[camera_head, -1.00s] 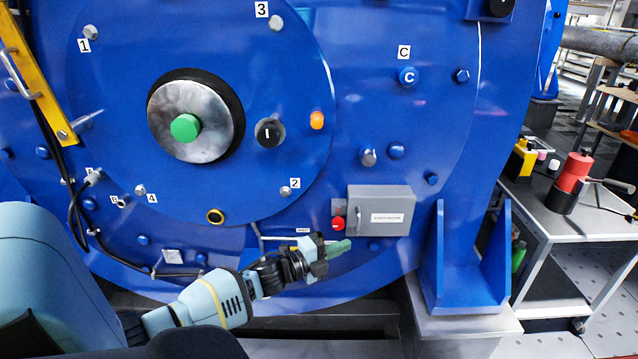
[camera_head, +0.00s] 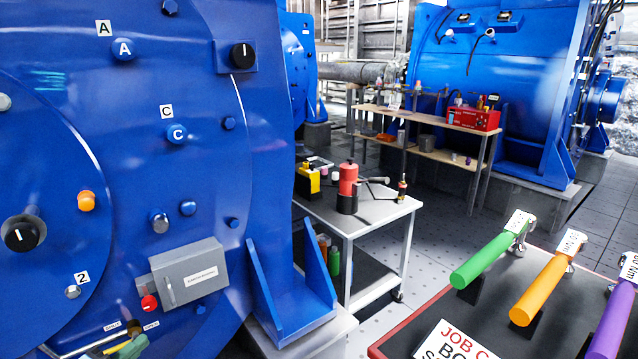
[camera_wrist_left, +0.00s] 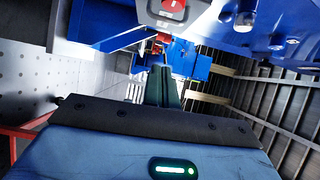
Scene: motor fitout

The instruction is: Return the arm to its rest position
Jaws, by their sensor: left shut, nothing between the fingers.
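My left gripper (camera_head: 132,347) shows only as green fingertips at the bottom left edge of the head view, just below the small grey box on the blue motor. In the left wrist view its two fingers (camera_wrist_left: 163,86) are together and empty. The rest of the left arm is out of the head view. My right gripper is in neither view.
The blue motor housing (camera_head: 195,100) fills the left, with a grey box (camera_head: 190,278) and red button (camera_head: 149,303). A white trolley (camera_head: 372,214) stands mid-view. A dark table holds green (camera_head: 483,261), orange (camera_head: 543,290) and purple (camera_head: 613,325) handled tools. Floor shows between.

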